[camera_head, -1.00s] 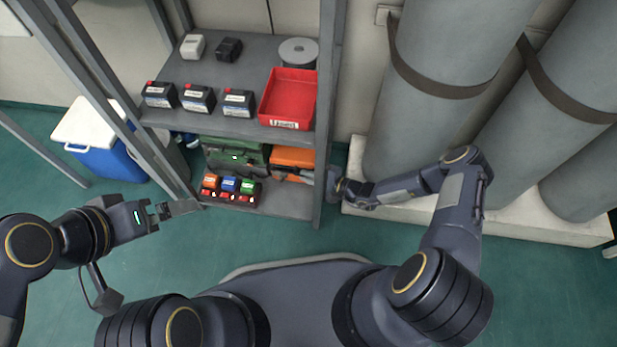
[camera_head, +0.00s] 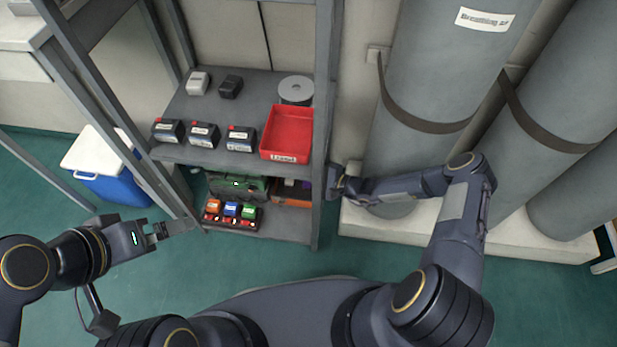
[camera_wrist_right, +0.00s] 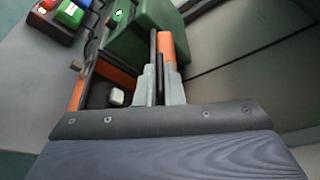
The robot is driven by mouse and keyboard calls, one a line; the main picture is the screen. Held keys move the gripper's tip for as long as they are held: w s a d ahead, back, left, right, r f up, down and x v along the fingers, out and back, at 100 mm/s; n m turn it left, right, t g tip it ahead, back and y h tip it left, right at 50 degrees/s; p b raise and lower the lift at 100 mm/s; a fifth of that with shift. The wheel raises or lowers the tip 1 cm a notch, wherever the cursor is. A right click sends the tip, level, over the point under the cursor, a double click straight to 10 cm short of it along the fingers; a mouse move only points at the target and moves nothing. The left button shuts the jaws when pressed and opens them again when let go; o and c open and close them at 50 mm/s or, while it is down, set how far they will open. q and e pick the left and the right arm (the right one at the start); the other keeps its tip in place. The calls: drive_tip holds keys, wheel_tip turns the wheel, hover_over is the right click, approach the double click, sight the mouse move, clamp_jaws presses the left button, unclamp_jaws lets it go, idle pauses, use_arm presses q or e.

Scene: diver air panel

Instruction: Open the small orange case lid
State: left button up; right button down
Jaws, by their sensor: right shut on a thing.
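The small orange case (camera_head: 291,203) sits on the lowest shelf, right of a green case (camera_head: 238,186). Its lid is up and its inside shows. In the right wrist view the orange lid (camera_wrist_right: 168,53) stands upright between the fingers of my right gripper (camera_wrist_right: 160,82), which is shut on it. The orange case body (camera_wrist_right: 76,97) shows there to the left, with a small white item in its dark inside. In the head view the shelf post hides my right fingertips. My left gripper (camera_head: 180,227) hangs near the shelf's front left corner, away from the case; its finger gap is unclear.
The shelf post (camera_head: 323,120) stands right beside my right wrist. A red bin (camera_head: 287,132) and several batteries sit on the shelf above. Red, blue and green-topped items (camera_head: 231,211) stand left of the case. Large grey cylinders (camera_head: 430,70) stand at right.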

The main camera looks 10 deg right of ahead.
drive_tip(key=shift+w+d+f, duration=0.1)
drive_tip(key=shift+d, duration=0.05)
drive_tip(key=c, duration=1.5)
unclamp_jaws()
drive_tip(key=shift+c, duration=0.2)
drive_tip(key=p+v, duration=0.2)
drive_tip(key=v, duration=0.5)
drive_tip(key=shift+s+d, duration=0.25)
drive_tip(key=shift+s, duration=0.05)
drive_tip(key=shift+c, duration=0.4)
